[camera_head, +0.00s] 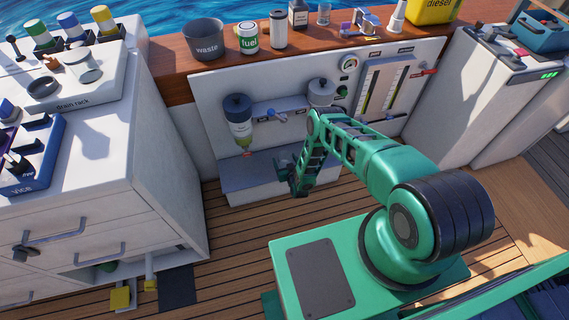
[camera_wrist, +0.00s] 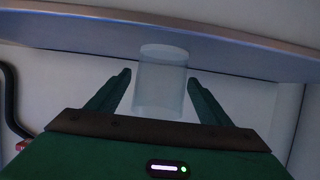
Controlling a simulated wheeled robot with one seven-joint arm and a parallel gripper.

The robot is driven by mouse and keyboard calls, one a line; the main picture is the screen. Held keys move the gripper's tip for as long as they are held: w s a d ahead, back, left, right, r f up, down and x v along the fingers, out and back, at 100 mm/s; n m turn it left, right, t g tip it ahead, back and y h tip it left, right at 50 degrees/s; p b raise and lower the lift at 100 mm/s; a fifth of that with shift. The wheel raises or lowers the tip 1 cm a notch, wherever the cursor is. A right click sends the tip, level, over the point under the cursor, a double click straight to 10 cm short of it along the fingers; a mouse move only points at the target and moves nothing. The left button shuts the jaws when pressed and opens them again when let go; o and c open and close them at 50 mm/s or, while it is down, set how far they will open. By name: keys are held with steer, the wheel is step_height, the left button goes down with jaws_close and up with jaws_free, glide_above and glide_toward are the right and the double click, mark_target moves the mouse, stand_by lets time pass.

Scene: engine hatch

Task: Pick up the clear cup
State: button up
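A clear cup (camera_wrist: 160,80) shows in the wrist view, pale and see-through, with its round end against the edge of a grey ledge (camera_wrist: 240,58). My gripper (camera_wrist: 159,78) is open, with one dark green finger on each side of the cup. A narrow gap shows between the cup and each finger. In the head view my gripper (camera_head: 297,182) hangs low in front of the white panel, by the grey step (camera_head: 255,180). The cup between the fingers cannot be made out there; my arm hides that spot.
A glass-like cup (camera_head: 85,68) sits on the drain rack (camera_head: 75,98). Bottles and gauges on the panel are above my gripper.

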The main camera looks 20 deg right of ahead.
steer(key=c, duration=0.9)
